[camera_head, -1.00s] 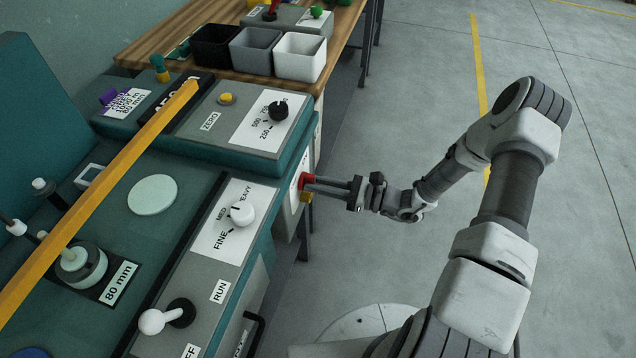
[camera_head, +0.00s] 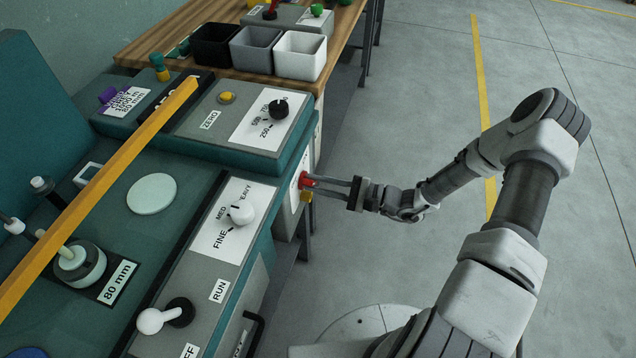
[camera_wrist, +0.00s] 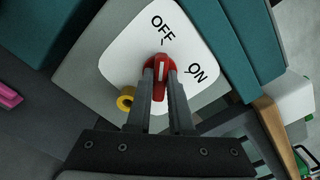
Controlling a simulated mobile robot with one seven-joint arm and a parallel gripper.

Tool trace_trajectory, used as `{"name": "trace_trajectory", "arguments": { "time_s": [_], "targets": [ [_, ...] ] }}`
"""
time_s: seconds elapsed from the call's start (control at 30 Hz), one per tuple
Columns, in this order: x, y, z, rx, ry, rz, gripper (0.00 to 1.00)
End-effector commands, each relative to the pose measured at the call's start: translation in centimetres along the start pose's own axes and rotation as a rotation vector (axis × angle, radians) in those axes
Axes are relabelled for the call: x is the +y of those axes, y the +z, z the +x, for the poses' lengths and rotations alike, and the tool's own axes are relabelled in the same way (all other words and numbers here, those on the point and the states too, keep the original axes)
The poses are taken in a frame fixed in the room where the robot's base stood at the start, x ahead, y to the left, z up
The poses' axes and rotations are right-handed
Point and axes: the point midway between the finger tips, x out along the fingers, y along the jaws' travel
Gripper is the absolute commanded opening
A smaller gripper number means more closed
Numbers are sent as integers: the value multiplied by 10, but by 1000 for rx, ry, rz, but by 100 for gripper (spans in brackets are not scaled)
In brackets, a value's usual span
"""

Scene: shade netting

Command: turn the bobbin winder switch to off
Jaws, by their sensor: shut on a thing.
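The red switch knob (camera_head: 306,181) sits on the side face of the teal machine, on a white label plate. In the wrist view the red knob (camera_wrist: 160,68) has a white pointer line, which points up near the OFF mark (camera_wrist: 163,30). The ON mark (camera_wrist: 197,74) is to its right. My gripper (camera_head: 318,182) reaches in from the right, its two fingers closed around the knob. In the wrist view my gripper (camera_wrist: 161,80) has one finger on each side of the knob, partly hiding its lower part.
A yellow knob (camera_wrist: 126,99) lies just left of the red knob in the wrist view. A yellow bar (camera_head: 110,175) crosses the machine top. A black handle (camera_head: 253,335) juts from the machine's front. The floor to the right is clear.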

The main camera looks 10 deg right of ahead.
Motion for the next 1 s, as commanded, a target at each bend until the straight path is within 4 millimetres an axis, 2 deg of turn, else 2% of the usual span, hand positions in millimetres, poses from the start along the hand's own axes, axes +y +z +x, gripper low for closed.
{"name": "trace_trajectory", "arguments": {
  "time_s": [0.6, 0.63, 0.77, 1.0],
  "targets": [
    [0, 0, -1, 2, 1, -39, 0],
    [0, 0, -1, 2, 1, -39, 25],
    [0, 0, -1, 1, 0, -39, 49],
    [0, 0, 0, 1, 0, -38, 50]
  ]
}}
